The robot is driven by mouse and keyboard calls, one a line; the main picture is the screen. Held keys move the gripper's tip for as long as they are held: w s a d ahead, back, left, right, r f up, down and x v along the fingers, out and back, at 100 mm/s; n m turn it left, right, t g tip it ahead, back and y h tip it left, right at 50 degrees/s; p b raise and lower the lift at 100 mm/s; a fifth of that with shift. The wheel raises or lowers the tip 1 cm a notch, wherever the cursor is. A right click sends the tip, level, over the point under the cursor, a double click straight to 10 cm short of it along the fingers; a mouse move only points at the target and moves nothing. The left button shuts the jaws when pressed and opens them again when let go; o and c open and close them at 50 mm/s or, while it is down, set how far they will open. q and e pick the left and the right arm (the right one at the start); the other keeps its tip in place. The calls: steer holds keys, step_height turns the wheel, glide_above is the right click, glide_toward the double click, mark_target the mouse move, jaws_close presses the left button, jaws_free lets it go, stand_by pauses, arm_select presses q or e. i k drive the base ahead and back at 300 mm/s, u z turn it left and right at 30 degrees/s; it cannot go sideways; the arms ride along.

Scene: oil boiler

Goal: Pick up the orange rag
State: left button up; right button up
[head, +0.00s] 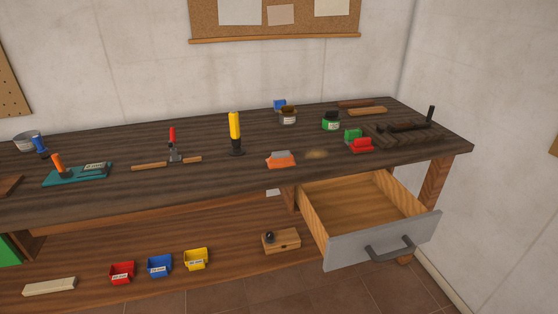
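A small flat orange item with a pale grey top (281,161) lies near the front edge of the dark wooden workbench (205,175), left of the open drawer. It is the likeliest match for the orange rag, but it is too small to be sure that it is cloth. Nothing covers it. Neither of my grippers shows in the head view.
The drawer (375,250) is pulled out below the bench's right part and looks empty. A yellow-handled tool (235,130) stands left of the orange item. A red bin (361,145) and green-labelled jar (331,121) are to its right. Lower shelf bins include a yellow one (196,259).

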mark_target(281, 159)
steer(key=z, duration=2.05)
steer(key=i, duration=1.45)
steer(key=u, duration=3.25)
